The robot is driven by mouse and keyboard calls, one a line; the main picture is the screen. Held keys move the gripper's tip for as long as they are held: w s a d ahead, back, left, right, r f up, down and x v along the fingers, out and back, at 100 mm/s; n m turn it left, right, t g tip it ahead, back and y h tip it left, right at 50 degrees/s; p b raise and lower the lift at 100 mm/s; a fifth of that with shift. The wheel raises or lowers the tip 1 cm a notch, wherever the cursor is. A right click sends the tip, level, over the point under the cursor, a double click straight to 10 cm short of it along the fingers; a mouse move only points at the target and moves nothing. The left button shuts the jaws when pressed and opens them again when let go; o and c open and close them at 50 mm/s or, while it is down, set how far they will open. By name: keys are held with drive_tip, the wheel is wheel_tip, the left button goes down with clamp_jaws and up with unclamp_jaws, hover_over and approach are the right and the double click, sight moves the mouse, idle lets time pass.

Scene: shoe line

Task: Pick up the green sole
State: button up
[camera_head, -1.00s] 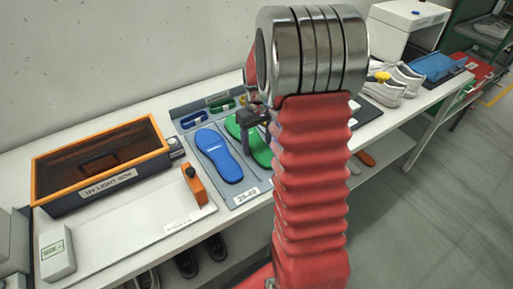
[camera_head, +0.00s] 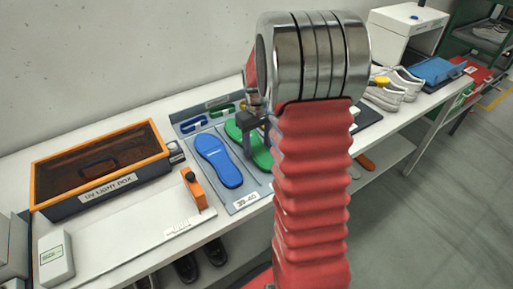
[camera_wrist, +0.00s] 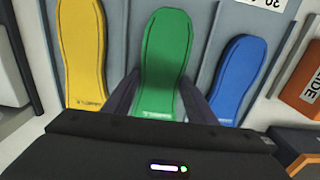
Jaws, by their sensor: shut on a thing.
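The green sole (camera_head: 259,152) lies in the grey sole tray, partly hidden behind my arm in the head view. It also shows at the middle of the wrist view (camera_wrist: 166,50), upper end pointing away from me. My gripper (camera_wrist: 160,80) is shut on the green sole, with one dark finger at each long side of it. In the head view my gripper (camera_head: 252,122) is low over the sole's left edge. I cannot tell whether the sole is clear of the tray.
The blue sole (camera_head: 219,160) lies close on one side; the yellow sole (camera_wrist: 82,50) lies on the other. Left are an orange tool (camera_head: 194,188) and the UV light box (camera_head: 99,167). White shoes (camera_head: 386,97) stand to the right on the bench.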

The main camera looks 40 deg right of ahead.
sight(257, 148)
wheel_tip(257, 148, up, 9)
drive_tip(key=shift+r, duration=0.15)
drive_tip(key=shift+s+a, duration=0.1)
idle(0.8)
